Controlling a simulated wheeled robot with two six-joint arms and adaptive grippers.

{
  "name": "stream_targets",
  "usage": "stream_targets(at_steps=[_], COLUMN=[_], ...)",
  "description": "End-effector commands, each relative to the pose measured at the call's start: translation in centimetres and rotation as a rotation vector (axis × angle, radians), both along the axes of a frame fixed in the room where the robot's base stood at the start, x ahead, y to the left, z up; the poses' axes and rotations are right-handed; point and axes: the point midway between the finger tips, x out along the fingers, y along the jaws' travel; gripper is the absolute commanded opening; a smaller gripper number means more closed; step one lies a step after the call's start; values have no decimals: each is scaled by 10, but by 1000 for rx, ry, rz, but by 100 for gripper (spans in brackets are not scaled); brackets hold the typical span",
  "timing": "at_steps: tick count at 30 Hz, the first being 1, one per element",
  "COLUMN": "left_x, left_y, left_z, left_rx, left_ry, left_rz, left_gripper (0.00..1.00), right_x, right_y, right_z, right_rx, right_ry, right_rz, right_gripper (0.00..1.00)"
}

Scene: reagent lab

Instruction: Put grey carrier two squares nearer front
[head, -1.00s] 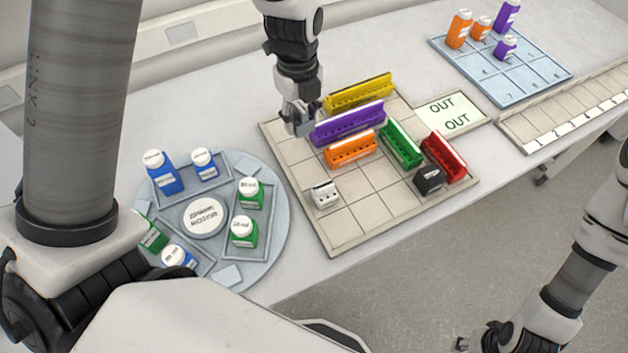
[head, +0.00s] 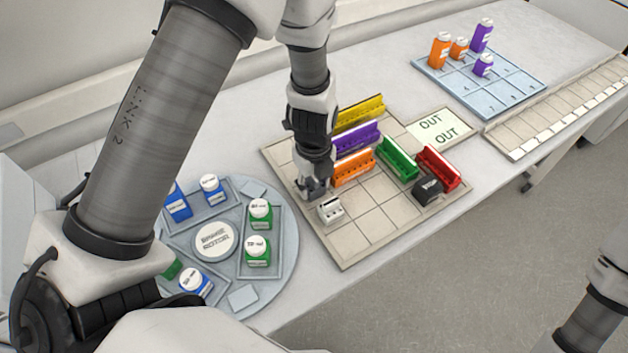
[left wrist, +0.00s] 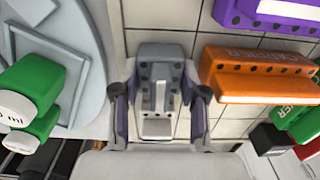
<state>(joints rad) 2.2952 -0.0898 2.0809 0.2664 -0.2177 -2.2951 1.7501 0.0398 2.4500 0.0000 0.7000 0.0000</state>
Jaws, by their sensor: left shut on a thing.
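My left gripper (head: 313,190) points down over the left part of the gridded board (head: 366,248), left of the orange carrier (head: 354,168). In the left wrist view its fingers (left wrist: 160,97) are shut on the grey carrier (left wrist: 160,52), a dark grey block with holes. In the head view the gripper mostly hides it, so I cannot tell whether it touches the board. A small white carrier (head: 330,209) stands just in front of the gripper. My right gripper is out of view.
Purple (head: 356,140), yellow (head: 360,111), green (head: 398,159), red (head: 438,167) and black (head: 428,188) carriers stand on the board. The round turntable (head: 283,268) with bottles is close on the left. The board's front squares are clear.

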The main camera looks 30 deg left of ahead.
Motion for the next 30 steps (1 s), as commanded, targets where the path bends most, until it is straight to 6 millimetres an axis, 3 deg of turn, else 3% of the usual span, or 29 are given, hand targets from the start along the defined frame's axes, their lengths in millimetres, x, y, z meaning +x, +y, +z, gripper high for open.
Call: stream_targets(at_steps=[7, 8, 9, 17, 20, 22, 30], left_x=[0, 0, 0, 0, 0, 1, 1], left_y=[0, 0, 0, 0, 0, 0, 0], left_z=[-4, -4, -3, -2, 4, 9, 75], left_rx=[0, 0, 0, 0, 0, 0, 0], left_ry=[0, 0, 0, 0, 0, -4, -7], left_rz=[0, 0, 0, 0, 0, -1, 0], left_gripper=[3, 46, 53, 53, 53, 53, 53], right_x=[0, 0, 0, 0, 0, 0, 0], right_y=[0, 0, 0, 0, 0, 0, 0], right_z=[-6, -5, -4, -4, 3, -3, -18], right_rx=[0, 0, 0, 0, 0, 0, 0], right_ry=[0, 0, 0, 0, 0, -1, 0], right_rz=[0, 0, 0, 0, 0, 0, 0], right_gripper=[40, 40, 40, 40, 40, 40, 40])
